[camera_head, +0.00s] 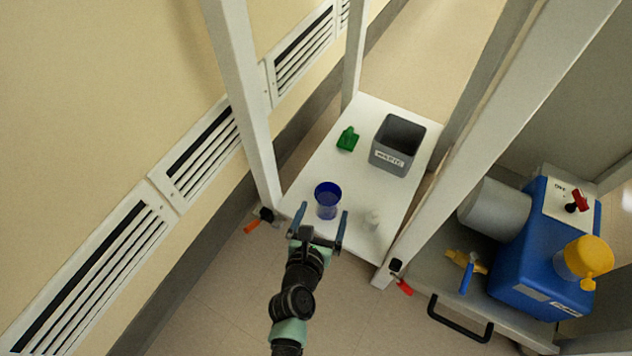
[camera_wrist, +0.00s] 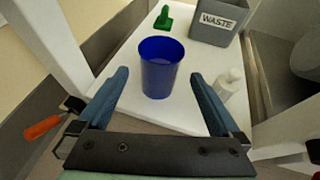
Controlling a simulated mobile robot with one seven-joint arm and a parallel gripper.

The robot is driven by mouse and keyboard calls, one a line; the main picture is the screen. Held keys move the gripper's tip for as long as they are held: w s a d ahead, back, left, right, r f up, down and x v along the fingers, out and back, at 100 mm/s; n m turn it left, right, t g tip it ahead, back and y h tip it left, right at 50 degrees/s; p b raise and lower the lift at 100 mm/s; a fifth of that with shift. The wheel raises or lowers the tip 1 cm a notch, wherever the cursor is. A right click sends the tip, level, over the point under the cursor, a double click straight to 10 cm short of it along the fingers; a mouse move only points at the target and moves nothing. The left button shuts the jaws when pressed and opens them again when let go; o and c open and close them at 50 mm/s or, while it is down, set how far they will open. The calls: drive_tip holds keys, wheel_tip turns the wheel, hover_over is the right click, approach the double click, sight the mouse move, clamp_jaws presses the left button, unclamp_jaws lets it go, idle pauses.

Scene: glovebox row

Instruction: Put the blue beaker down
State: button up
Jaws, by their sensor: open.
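The blue beaker (camera_head: 327,201) stands upright on the white shelf (camera_head: 318,165), near its front edge. It also shows in the wrist view (camera_wrist: 161,68), beyond and between my fingertips. My gripper (camera_head: 322,217) is open, with one blue finger on each side and a gap between each finger and the beaker. The beaker appears empty and nothing is held. In the wrist view my gripper (camera_wrist: 159,80) shows both fingers spread wide.
A grey bin labelled WASTE (camera_head: 396,145) stands at the back right of the shelf. A green object (camera_head: 348,139) is at the back left. A small white bottle (camera_head: 372,220) stands right of the beaker. White posts (camera_head: 243,100) flank the shelf; a blue machine (camera_head: 545,250) is at right.

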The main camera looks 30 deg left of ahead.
drive_tip(key=p+v, duration=0.1)
drive_tip(key=v, duration=0.6)
drive_tip(key=shift+p, duration=0.35)
drive_tip(key=shift+w, duration=0.1)
